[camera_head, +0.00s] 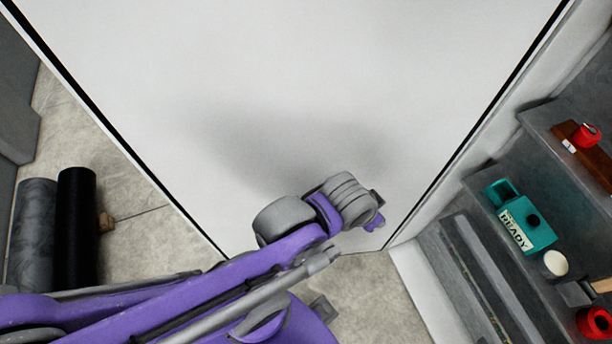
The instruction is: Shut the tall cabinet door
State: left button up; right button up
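A large white panel (300,70) with dark edges fills the middle of the view and looks like the tall cabinet door. It stands upright, with a shelved space open to view at its right side, so the door appears open. My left arm, purple and grey, reaches in from the lower left across the bottom of the panel. My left gripper (375,218) is at the end of that arm, in front of the panel's lower right part. Its fingers are mostly hidden behind the wrist, and I cannot tell whether it touches the panel. My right gripper is not in view.
Grey shelves (468,187) at the right hold a teal box (525,232) labelled READY, a white round item (556,263) and red items (585,136). A black roll (76,230) and a grey roll (34,235) stand at left. Some floor (140,225) beside them is clear.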

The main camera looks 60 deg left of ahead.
aim_at(228, 109)
jog(key=k+z, duration=0.2)
jog(key=z, duration=0.2)
jog(key=k+z, duration=0.5)
jog(key=z, duration=0.25)
jog(key=k+j+z, duration=0.15)
jog(key=k+z, duration=0.8)
jog(key=k+j+z, duration=0.1)
jog(key=k+z, duration=0.75)
jog(key=k+l+z, duration=0.1)
jog(key=k+z, duration=0.35)
jog(key=k, duration=0.5)
jog(key=k+u, duration=0.1)
jog(key=u, duration=0.35)
jog(key=k+j+u, duration=0.1)
jog(key=u, duration=0.3)
jog(key=k+j+u, duration=0.1)
jog(key=u, duration=1)
jog(key=k+j, duration=0.05)
